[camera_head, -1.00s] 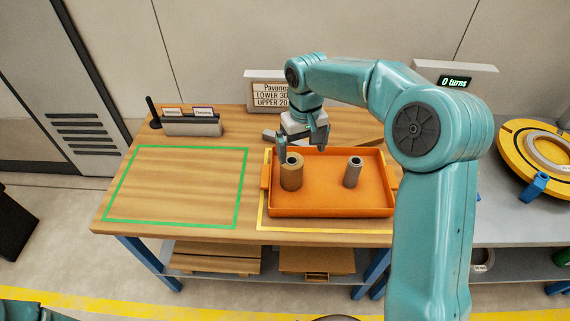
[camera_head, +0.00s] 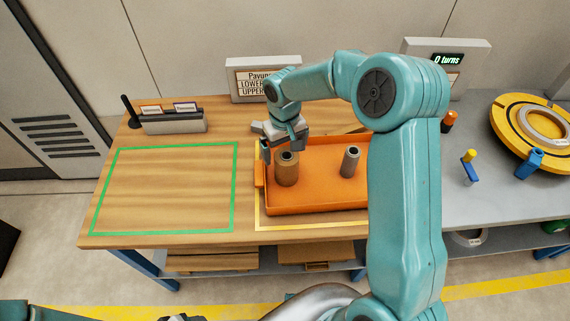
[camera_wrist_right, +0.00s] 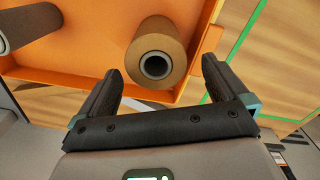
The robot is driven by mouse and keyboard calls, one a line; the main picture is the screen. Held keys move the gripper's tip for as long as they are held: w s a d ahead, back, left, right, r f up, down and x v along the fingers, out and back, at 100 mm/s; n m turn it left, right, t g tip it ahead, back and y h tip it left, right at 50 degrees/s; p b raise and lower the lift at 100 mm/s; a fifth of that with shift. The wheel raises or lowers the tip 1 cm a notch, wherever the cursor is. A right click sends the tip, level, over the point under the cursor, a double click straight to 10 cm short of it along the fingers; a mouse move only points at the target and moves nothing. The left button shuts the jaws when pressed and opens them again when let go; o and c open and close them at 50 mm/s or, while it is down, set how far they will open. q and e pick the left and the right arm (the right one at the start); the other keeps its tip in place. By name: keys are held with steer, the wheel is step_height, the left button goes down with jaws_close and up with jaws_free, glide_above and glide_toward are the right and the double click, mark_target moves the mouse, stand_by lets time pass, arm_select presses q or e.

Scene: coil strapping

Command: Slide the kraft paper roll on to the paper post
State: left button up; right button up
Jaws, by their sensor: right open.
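The kraft paper roll (camera_head: 287,171) is a brown cylinder with a grey core. It stands upright in the left part of the orange tray (camera_head: 320,207). My right gripper (camera_head: 282,147) is open and empty, just behind and above the roll. In the right wrist view, the roll (camera_wrist_right: 172,42) lies ahead between the open fingertips (camera_wrist_right: 160,70), with no clear contact. I cannot tell which thing is the paper post. My left gripper does not show.
A grey roll (camera_head: 351,161) stands in the tray right of the kraft roll. The green-outlined area (camera_head: 165,190) on the wooden table is clear. A yellow turntable (camera_head: 510,135) is at far right. A sign (camera_head: 262,78) and a card holder (camera_head: 173,122) stand at the back.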

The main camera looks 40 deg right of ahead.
steer(key=shift+d+f, duration=0.1)
steer(key=shift+f, duration=0.55)
steer(key=f, duration=0.3)
steer(key=f+p, duration=0.1)
steer(key=f, duration=0.1)
steer(key=shift+s+d+f, duration=0.1)
steer(key=shift+s+f, duration=0.15)
steer(key=shift+s, duration=0.1)
steer(key=shift+s+r, duration=0.1)
steer(key=c, duration=1.2)
